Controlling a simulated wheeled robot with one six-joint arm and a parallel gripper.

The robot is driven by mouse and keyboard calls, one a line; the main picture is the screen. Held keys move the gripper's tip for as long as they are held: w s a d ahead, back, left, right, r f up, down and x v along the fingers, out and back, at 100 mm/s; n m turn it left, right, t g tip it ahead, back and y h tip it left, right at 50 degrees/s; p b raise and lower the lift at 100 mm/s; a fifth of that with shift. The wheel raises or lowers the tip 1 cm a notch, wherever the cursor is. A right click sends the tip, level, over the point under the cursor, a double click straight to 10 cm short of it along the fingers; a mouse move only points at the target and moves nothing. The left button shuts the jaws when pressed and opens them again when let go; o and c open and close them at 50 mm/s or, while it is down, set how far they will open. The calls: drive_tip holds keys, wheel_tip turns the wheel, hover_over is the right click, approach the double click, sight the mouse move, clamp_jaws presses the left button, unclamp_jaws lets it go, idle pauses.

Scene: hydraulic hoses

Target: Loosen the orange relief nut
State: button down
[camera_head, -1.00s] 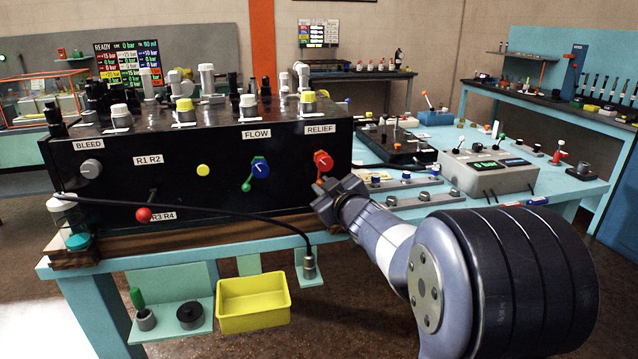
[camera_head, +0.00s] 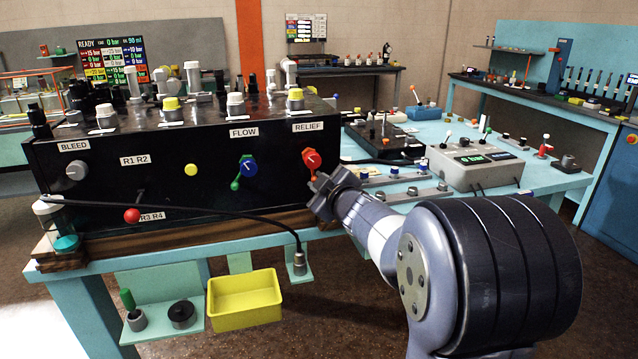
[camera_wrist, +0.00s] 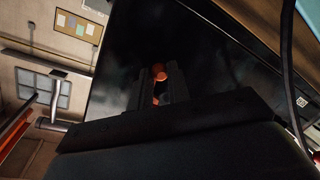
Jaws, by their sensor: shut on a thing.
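The black panel box (camera_head: 130,205) carries a red relief knob (camera_head: 311,160) under the RELIEF label. A small orange nut (camera_head: 313,176) sits just below the knob, partly covered by my gripper (camera_head: 316,187). In the wrist view, orange (camera_wrist: 159,72) shows at and between the dark fingertips of my gripper (camera_wrist: 160,90). My gripper is shut on the orange nut, close against the panel front. The dark wrist view hides the exact grip.
A blue flow knob (camera_head: 248,168) with a green part is left of the relief knob. A black hose (camera_head: 200,207) droops across the panel front to a fitting (camera_head: 299,263). A yellow bin (camera_head: 245,297) hangs below the bench. A grey control box (camera_head: 475,167) stands at right.

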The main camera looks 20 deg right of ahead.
drive_tip(key=c, duration=1.3)
unclamp_jaws()
drive_tip(key=shift+c, duration=0.2)
drive_tip(key=shift+s, duration=0.15)
drive_tip(key=s+d+r+p, duration=0.1)
drive_tip(key=s, duration=0.9)
drive_tip(key=shift+s+d+r, duration=0.2)
drive_tip(key=shift+d, duration=0.05)
drive_tip(key=shift+w, duration=0.1)
drive_tip(key=w+a+f+b, duration=0.1)
drive_tip(key=w, duration=0.9)
drive_tip(key=shift+w+a+f, duration=0.2)
drive_tip(key=shift+w+a, duration=0.05)
drive_tip(key=shift+a, duration=0.05)
drive_tip(key=shift+s, duration=0.1)
